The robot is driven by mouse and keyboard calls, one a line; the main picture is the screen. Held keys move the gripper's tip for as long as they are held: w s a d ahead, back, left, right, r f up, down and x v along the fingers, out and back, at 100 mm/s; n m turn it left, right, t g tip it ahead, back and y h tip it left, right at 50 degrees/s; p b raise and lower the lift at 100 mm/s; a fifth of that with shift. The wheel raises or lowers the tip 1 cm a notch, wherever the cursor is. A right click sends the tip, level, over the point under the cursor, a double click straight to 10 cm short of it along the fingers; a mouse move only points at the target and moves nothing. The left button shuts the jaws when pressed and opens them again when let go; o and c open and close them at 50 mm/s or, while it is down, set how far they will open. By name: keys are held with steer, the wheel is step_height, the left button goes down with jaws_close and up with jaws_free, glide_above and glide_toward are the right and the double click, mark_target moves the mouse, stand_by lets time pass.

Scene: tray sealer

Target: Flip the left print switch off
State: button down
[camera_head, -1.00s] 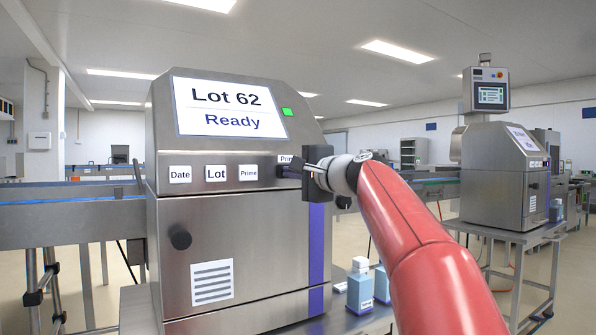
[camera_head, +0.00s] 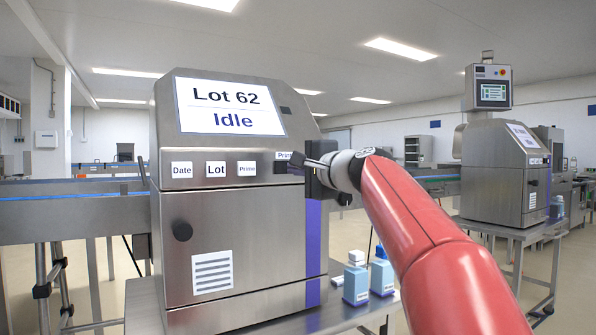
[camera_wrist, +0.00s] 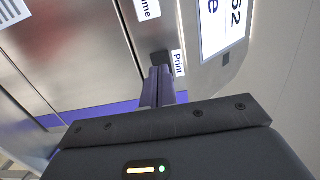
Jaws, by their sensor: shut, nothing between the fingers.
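The left machine (camera_head: 200,270) is a grey metal box with a screen (camera_head: 232,107) reading "Lot 62" and "Idle". Below the screen are the labels Date, Lot, Prime and Print. The print switch (camera_head: 281,167) is a small dark part under the Print label (camera_head: 284,155); it also shows in the wrist view (camera_wrist: 160,58). My gripper (camera_head: 299,164) is shut and empty, its fingertips at or very near the switch. In the wrist view the fingers (camera_wrist: 157,86) point at the switch beside the Print label. I cannot tell whether they touch it. The switch's lever position is hard to make out.
Bottles (camera_head: 356,285) stand on the metal table (camera_head: 330,318) at the machine's right, below my arm. A conveyor (camera_head: 75,210) runs behind at left. A second similar machine (camera_head: 500,170) stands on a table at right.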

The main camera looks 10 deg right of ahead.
steer(key=s+a+b+v, duration=0.1)
steer(key=a+b+v, duration=0.1)
steer(key=v, duration=0.6)
steer(key=shift+s+d, duration=0.15)
steer(key=shift+s, duration=0.1)
steer(key=s+f+n+g+h+p, duration=0.1)
steer(key=s+f+n+g+h, duration=0.1)
steer(key=s+f, duration=0.7)
steer(key=s+f+n+g+h+p, duration=0.1)
steer(key=s+f+n+g+h, duration=0.2)
steer(key=s+f, duration=0.6)
steer(key=s+f+n+g+h+p, duration=0.1)
steer(key=s+f+n+g, duration=0.4)
steer(key=f, duration=1.8)
steer(key=s+n+h, duration=0.1)
steer(key=s+n, duration=0.2)
steer(key=s, duration=0.1)
steer(key=shift+s+d+f+g+h, duration=0.15)
steer(key=shift+s+f+g+h, duration=0.15)
steer(key=shift+g, duration=0.1)
steer(key=shift+w+r, duration=0.1)
